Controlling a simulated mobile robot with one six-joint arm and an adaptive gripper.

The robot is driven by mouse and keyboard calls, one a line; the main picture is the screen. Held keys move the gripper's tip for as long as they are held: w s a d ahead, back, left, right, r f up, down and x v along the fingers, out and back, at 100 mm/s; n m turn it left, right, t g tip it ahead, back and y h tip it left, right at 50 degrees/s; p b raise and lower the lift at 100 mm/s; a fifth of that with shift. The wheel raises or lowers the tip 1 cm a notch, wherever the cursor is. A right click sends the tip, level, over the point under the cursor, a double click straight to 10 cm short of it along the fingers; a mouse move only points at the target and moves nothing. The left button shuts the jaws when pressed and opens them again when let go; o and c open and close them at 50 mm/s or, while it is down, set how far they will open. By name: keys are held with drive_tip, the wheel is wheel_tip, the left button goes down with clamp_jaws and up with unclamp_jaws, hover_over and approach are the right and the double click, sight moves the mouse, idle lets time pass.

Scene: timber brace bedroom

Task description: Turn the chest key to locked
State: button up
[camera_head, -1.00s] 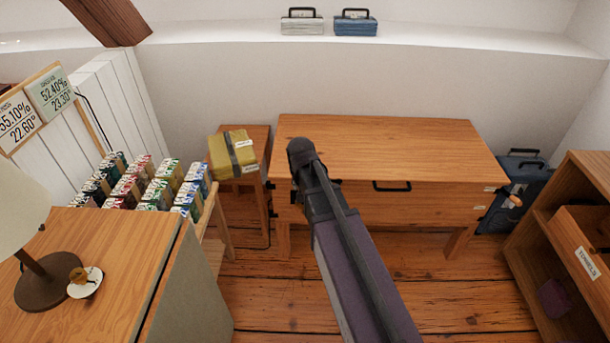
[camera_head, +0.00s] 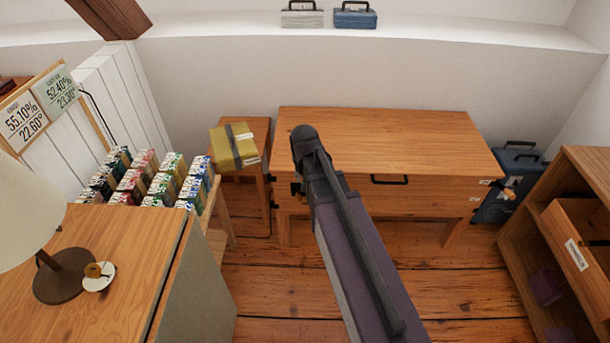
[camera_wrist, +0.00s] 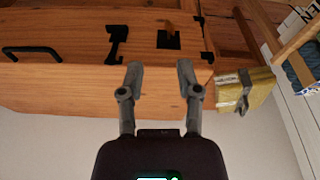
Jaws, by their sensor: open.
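The chest (camera_head: 430,140) is a long wooden box on legs against the back wall, with a closed lid and a black front handle (camera_head: 389,180). My gripper (camera_wrist: 160,68) is open and empty, fingers spread, apart from the key. In the head view, my arm covers the left part of the chest and my fingers cannot be made out.
A small stool bears a yellow box (camera_head: 234,146) left of the chest. Several cartons (camera_head: 150,180) stand on a rack farther left. A cabinet with a lamp (camera_head: 62,275) is at front left, a shelf unit (camera_head: 590,165) at right. Wooden floor (camera_head: 470,270) lies clear in front.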

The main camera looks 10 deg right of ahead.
drive_tip(key=shift+w+f, duration=0.1)
clamp_jaws()
drive_tip(key=w+d+f+m+g+y+b, duration=0.1)
drive_tip(key=w+d+f+m+b, duration=0.1)
drive_tip(key=w+f+m+b, duration=0.3)
drive_tip(key=w+d+f+m+g+y+b, duration=0.1)
drive_tip(key=w+d+f+m+b, duration=0.2)
drive_tip(key=m, duration=1.1)
drive_tip(key=shift+w+d+f+b, duration=0.3)
drive_tip(key=shift+w+f+b, duration=1.15)
drive_tip(key=shift+w, duration=0.95)
